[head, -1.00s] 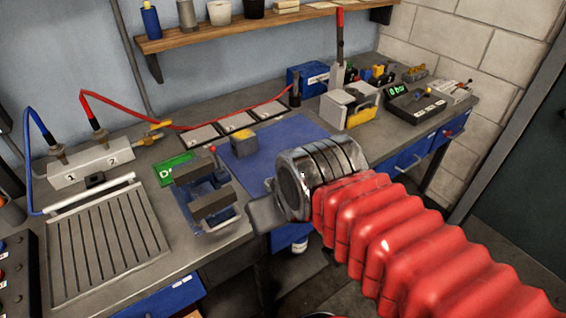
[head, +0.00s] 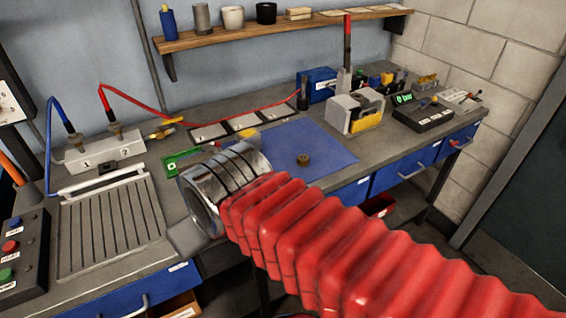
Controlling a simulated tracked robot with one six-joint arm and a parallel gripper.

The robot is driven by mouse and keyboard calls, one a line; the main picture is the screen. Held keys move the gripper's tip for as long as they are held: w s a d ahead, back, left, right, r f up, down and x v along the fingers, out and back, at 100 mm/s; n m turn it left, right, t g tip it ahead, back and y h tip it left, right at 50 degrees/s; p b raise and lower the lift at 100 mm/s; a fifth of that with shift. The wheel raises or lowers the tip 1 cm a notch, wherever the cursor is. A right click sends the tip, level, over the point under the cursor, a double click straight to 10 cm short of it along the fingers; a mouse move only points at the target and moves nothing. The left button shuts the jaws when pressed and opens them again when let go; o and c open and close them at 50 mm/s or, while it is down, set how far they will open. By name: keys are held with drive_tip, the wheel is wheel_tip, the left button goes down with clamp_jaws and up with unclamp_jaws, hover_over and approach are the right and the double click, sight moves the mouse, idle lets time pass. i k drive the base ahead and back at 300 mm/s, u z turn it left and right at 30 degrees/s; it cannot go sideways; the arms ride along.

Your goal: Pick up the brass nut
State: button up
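The brass nut (head: 303,159) is a small dark-gold ring lying flat on the blue mat (head: 325,142), near the mat's middle. My gripper (head: 186,240) is at the silver end of my red-sleeved arm, left of and nearer than the nut, over the bench's front edge. Only a grey piece of it shows below the silver wrist, so its opening is hidden. The nut is clear of my gripper.
A grooved grey tray (head: 110,225) is at left, with a two-port manifold (head: 105,152) behind it. A grey-and-yellow device (head: 354,111) stands right of the mat. Several drawers (head: 402,169) line the bench front; a shelf (head: 280,30) is above.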

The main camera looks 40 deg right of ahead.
sight(302, 160)
drive_tip(key=u, duration=0.75)
drive_tip(key=k, duration=1.25)
drive_tip(key=z, duration=0.6)
drive_tip(key=i, duration=1)
drive_tip(key=z, duration=0.05)
